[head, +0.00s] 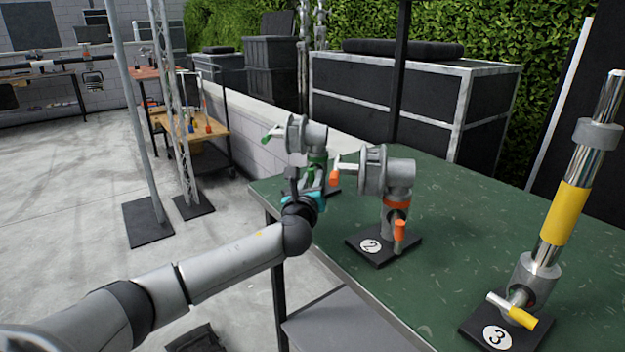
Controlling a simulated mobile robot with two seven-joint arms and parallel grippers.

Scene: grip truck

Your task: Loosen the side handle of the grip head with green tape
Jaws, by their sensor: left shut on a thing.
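The grip head with green tape (316,160) stands upright at the far left end of the green table. Its upper handle (272,135), with a green end, sticks out to the left, clear of my gripper. My left gripper (305,188) is at the lower front of this grip head and is shut. It appears to hold the low side handle there, which is hidden behind the gripper and wrist. My right gripper is not in view.
A grip head with orange tape (398,185) stands close by on plate 2, its orange-tipped upper handle (333,179) near my gripper. A yellow-banded pole (565,212) stands on plate 3. The green table (440,290) is bare between them. Dark cases (415,95) stand behind.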

